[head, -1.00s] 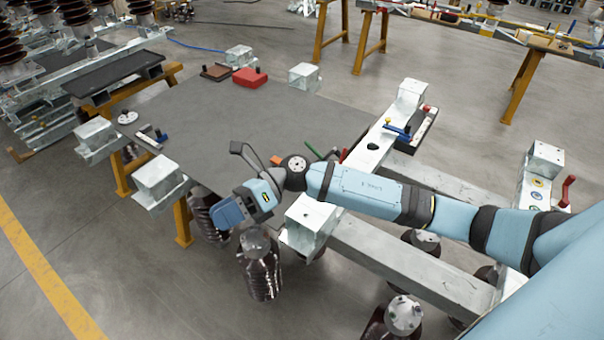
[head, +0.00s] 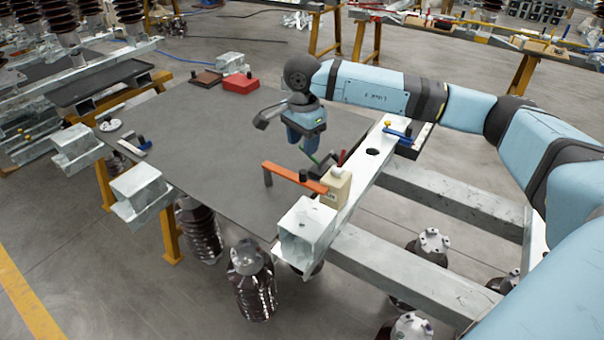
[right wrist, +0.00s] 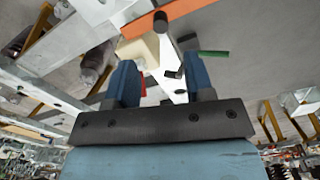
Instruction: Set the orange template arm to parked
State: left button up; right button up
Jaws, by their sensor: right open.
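The orange template arm (head: 288,174) reaches left from a beige block (head: 337,187) on the pale metal beam. A dark peg (head: 267,178) hangs at its free left end, and a small dark knob stands on top. My right gripper (head: 306,143) is beyond the arm, above the grey table, apart from it. In the right wrist view its two blue fingers (right wrist: 163,82) are spread with nothing gripped. The orange arm (right wrist: 185,8) and the beige block (right wrist: 137,50) show past the fingers there. My left gripper is not in view.
Red and green handles (head: 341,157) stand close by my right gripper. A blue-handled clamp (head: 398,134) is farther along the beam. A red block (head: 240,82) and a brown plate (head: 206,78) lie at the back of the grey table (head: 210,130); its middle is clear.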

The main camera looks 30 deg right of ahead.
aim_at(302, 172)
notch_tip(302, 172, down, 10)
jog(key=shift+f, duration=0.1)
dwell(0.4)
grip_shut()
